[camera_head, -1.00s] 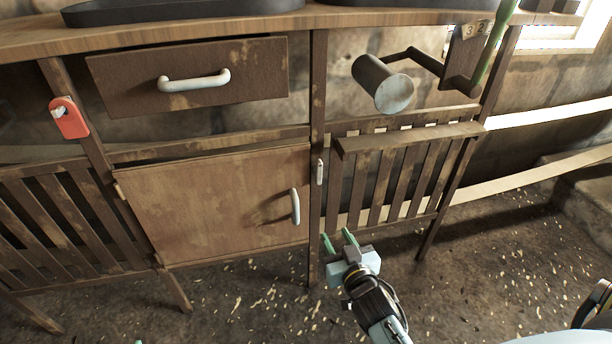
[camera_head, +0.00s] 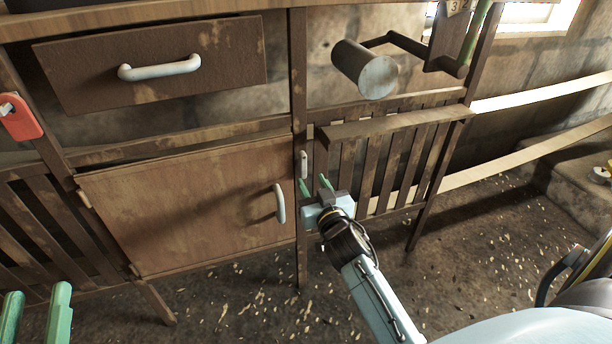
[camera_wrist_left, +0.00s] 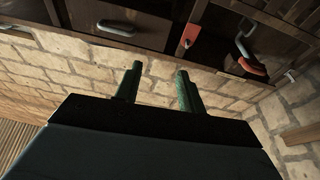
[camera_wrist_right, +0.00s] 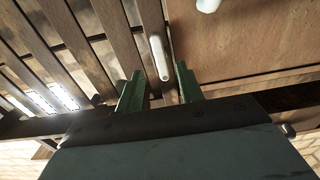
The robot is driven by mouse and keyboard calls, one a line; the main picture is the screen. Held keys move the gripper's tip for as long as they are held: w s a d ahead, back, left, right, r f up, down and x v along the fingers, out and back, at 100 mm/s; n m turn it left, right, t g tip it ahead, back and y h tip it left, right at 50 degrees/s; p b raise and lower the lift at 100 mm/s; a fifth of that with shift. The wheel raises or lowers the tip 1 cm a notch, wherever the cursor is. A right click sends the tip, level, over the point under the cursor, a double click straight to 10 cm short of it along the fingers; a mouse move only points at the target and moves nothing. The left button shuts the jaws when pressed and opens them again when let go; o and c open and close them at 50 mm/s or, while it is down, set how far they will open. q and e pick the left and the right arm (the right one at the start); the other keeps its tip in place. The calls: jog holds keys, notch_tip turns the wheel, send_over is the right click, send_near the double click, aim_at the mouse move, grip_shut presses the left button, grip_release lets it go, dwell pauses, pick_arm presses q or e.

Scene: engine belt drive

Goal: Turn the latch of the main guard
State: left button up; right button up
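The latch (camera_head: 304,164) is a small pale upright bar on the dark post, at the right edge of a wooden door panel (camera_head: 190,205) that I take to be the main guard. The panel looks closed and has a white handle (camera_head: 280,203). My right gripper (camera_head: 314,184) is open just below the latch. In the right wrist view the latch (camera_wrist_right: 158,57) stands upright ahead of the gap between the green fingers; I cannot tell whether they touch it. My left gripper (camera_head: 37,295) is open and empty at lower left; its open fingers also show in the left wrist view (camera_wrist_left: 158,72).
A slatted panel (camera_head: 372,165) with a top ledge is right of the post. Above are a drawer (camera_head: 155,65) and a cylinder on a crank arm (camera_head: 365,70). A red tag (camera_head: 20,118) hangs at left. The floor in front is clear.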

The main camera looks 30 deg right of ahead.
aim_at(304, 169)
jog(key=b+x, duration=0.1)
jog(key=x, duration=0.3)
jog(key=shift+w, duration=0.1)
pick_arm(q)
jog(key=shift+s+r+t+h, duration=0.2)
jog(key=shift+s+r+t, duration=0.1)
jog(key=shift+r+t, duration=0.35)
jog(key=shift+s+r+t+h, duration=0.2)
jog(key=shift+s+r+t, duration=0.1)
jog(key=shift+r+t, duration=0.4)
jog(key=shift+s+r+t+h, duration=0.25)
jog(key=shift+r+t, duration=0.2)
jog(key=shift+r, duration=0.35)
pick_arm(e)
jog(key=shift+w+d, duration=0.1)
jog(key=shift+w, duration=0.4)
grip_shut()
